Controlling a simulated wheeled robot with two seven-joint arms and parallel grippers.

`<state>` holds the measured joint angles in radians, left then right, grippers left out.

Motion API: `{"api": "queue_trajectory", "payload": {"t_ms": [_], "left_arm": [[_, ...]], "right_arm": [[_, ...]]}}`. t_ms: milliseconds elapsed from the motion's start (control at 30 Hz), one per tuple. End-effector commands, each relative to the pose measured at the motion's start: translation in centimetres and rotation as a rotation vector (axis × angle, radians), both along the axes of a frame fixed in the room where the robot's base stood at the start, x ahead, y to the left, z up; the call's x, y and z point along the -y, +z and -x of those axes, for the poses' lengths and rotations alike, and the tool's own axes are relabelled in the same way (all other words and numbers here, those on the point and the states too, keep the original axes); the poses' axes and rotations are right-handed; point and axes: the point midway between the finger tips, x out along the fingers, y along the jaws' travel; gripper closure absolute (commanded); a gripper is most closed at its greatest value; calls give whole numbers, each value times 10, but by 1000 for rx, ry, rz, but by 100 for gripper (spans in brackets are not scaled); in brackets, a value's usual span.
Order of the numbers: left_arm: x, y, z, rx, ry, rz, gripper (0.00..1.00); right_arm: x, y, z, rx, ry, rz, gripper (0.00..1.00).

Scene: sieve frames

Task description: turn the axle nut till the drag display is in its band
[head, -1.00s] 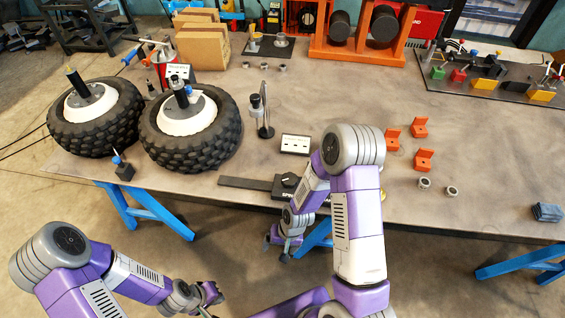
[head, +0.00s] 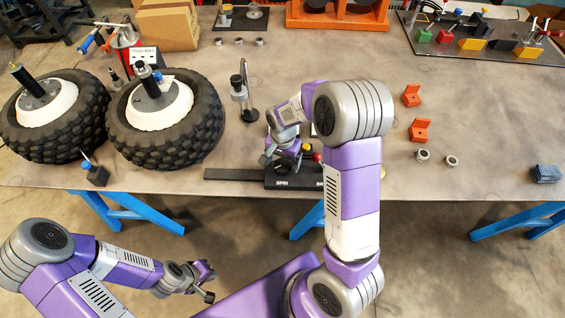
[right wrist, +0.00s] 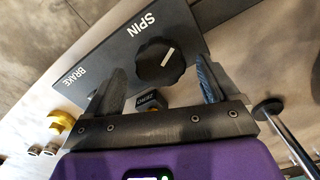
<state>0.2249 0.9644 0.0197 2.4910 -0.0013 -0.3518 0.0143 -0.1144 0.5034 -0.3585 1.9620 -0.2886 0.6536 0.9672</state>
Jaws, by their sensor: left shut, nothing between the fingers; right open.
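A black box (head: 285,182) marked SPIN and BRAKE lies at the table's front edge; its lettering and round black knob (right wrist: 160,62) show in the right wrist view. My right gripper (head: 280,160) is open above it, with the knob in view between its fingers, no contact visible. My left gripper (head: 208,281) is shut and empty, low in front of the table. The axle nut is too small to make out. A small labelled panel (head: 145,57) stands behind the right wheel; its text is unreadable.
A tall metal stand (head: 247,95) is right of the wheels. A small blue-topped holder (head: 96,172) is at the front left. Orange brackets (head: 420,130) and metal rings (head: 423,155) lie right of my right arm. A ZERO button (right wrist: 152,102) shows below the knob.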

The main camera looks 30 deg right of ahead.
Motion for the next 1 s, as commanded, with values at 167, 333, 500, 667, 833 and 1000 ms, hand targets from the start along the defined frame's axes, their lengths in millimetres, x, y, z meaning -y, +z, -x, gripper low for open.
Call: {"api": "queue_trajectory", "payload": {"t_ms": [167,333,500,667,833,1000], "left_arm": [[0,-3,0,0,0,0,100],[0,-3,0,0,0,0,100],[0,-3,0,0,0,0,100],[0,-3,0,0,0,0,100],[0,-3,0,0,0,0,100],[0,-2,0,0,0,0,100]], "right_arm": [[0,-12,0,-1,1,-1,12],[0,-12,0,1,1,-1,12],[0,-12,0,1,1,-1,26],[0,-12,0,1,1,-1,51],[0,-12,0,1,1,-1,68],[0,-12,0,1,19,-1,68]]}}
